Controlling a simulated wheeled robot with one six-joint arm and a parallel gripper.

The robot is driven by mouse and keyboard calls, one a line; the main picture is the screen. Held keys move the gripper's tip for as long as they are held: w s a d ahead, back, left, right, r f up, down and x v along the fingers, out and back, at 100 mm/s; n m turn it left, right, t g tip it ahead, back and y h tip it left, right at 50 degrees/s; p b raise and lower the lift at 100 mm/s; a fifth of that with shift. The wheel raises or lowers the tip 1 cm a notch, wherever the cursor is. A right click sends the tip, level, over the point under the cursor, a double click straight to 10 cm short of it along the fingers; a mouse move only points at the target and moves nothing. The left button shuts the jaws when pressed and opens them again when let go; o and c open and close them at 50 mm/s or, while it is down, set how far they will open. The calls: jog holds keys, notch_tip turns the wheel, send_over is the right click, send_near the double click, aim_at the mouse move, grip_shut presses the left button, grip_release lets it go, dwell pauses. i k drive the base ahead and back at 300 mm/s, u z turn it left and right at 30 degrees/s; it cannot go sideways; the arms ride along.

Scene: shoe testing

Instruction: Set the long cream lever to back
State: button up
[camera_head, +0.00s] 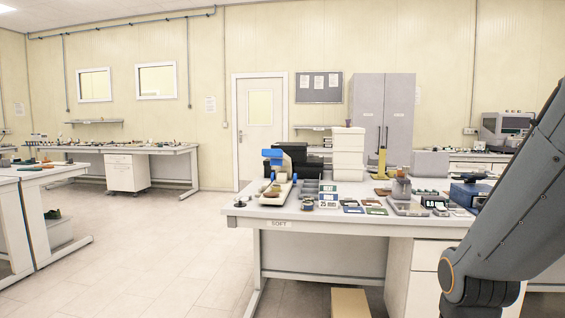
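A long, pale cream piece (286,190) lies lengthwise near the left end of the main workbench, by a blue-topped device (273,157). It may be the long cream lever, but it is too small to tell for certain or to read its setting. My gripper is out of view. Only dark grey links of my arm show, large along the right edge, in front of the bench's right end.
The main workbench (340,221) holds small trays, cards, white stacked bins (348,152) and a grey-brown device (401,189). A cardboard-coloured box (350,303) stands under it. Another bench (140,150) stands at back left. The floor (130,260) between benches is clear.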

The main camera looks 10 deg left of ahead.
aim_at(280, 161)
jog(key=z, duration=0.5)
jog(key=k, duration=0.15)
jog(key=u, duration=1.8)
jog(key=i, duration=2.35)
jog(key=z, duration=0.8)
